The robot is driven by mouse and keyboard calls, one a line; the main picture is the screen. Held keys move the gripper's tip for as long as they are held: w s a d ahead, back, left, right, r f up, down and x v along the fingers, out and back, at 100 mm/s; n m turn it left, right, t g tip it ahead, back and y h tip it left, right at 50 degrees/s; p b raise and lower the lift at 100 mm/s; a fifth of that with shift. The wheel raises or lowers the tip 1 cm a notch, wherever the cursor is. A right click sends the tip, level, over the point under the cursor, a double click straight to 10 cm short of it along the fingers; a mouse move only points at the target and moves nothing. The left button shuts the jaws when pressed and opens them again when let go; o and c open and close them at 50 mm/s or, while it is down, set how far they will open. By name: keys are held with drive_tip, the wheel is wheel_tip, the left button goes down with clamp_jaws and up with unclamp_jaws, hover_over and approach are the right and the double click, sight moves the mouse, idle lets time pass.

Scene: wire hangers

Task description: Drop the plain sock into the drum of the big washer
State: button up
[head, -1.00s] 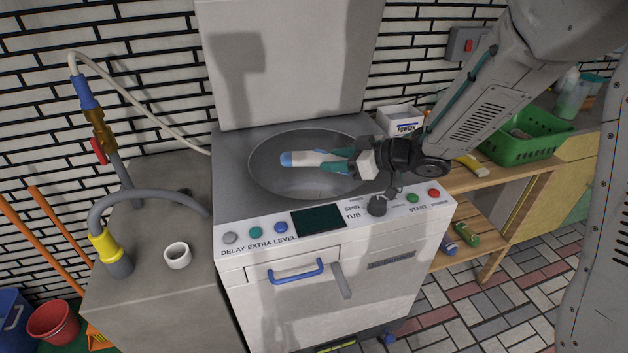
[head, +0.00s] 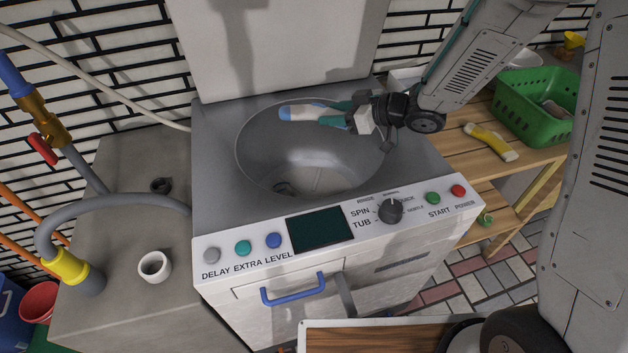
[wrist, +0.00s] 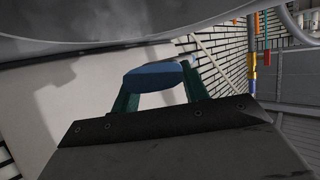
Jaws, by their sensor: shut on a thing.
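My gripper (head: 336,114) is shut on a pale sock (head: 300,113) with a light-blue toe. The sock sticks out to the left of the teal fingers, over the back part of the open drum (head: 262,150) of the big washer (head: 222,190). The washer's lid (head: 275,45) stands open behind the drum. A small dark shape (head: 284,187) shows low in the drum; I cannot tell what it is.
A grey hose (head: 120,200) and a white cup (head: 155,266) are on the grey block left of the washer. On the wooden bench at right are a yellow object (head: 488,142) and a green basket (head: 535,105). The control panel (head: 320,230) edges the washer's front.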

drive_tip(key=shift+f, duration=1.15)
drive_tip(key=o, duration=1)
drive_tip(key=shift+o, duration=0.2)
drive_tip(key=v, duration=0.7)
drive_tip(key=shift+s+d, duration=0.25)
drive_tip(key=shift+d, duration=0.05)
drive_tip(key=shift+r, duration=0.1)
